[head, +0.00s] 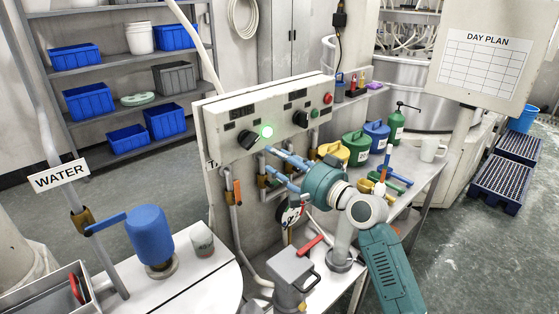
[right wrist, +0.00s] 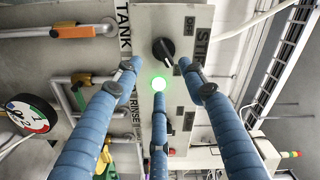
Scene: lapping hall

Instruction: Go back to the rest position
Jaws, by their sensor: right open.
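My right gripper (head: 267,158), with blue fingers on a teal wrist, is in front of the grey control panel (head: 225,120) in the head view. Its fingers are spread and empty. A lit green lamp (head: 267,131) and a black knob (head: 248,139) are on the panel just beyond the fingertips. In the right wrist view, the lamp (right wrist: 159,84) shows between the fingers and the knob (right wrist: 163,50) shows above it, near a label that seems to read STIR. I cannot tell whether any fingertip touches the panel. My left gripper is not in view.
Below the panel are pipes, valves and a round gauge (head: 290,212). Yellow (head: 357,146) and blue (head: 377,136) cans stand on the bench to the right. Open floor lies at far right.

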